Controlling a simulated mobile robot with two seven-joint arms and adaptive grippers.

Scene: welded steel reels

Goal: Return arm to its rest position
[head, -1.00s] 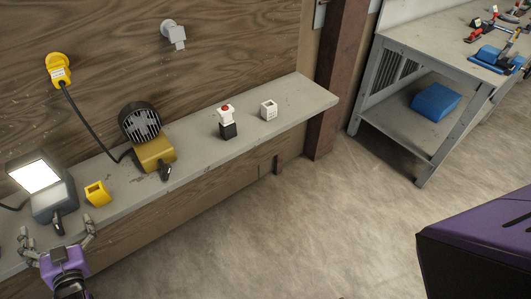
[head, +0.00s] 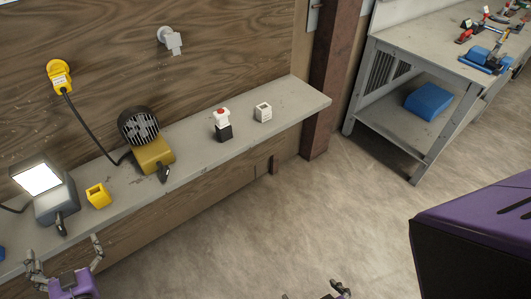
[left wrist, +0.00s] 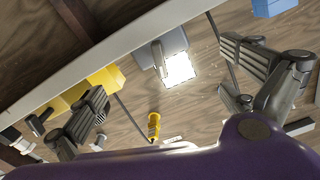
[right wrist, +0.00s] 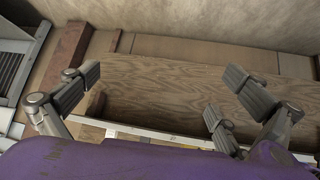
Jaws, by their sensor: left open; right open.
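My left gripper (head: 66,268) is open and empty at the lower left of the head view, in front of the shelf's front edge. Its spread fingers also show in the left wrist view (left wrist: 165,95), with nothing between them but the shelf and wall beyond. My right gripper (right wrist: 155,100) is open and empty in the right wrist view, with the wooden panel below the shelf beyond its fingers. Only a small dark part of the right gripper (head: 338,290) shows at the bottom edge of the head view.
The grey shelf (head: 196,152) holds a lit lamp (head: 45,188), a yellow block (head: 98,195), a yellow-based fan (head: 148,142), a red-buttoned box (head: 222,124) and a white block (head: 263,112). A yellow plug (head: 60,75) is on the wall. A workbench (head: 430,60) stands at right. The middle floor is clear.

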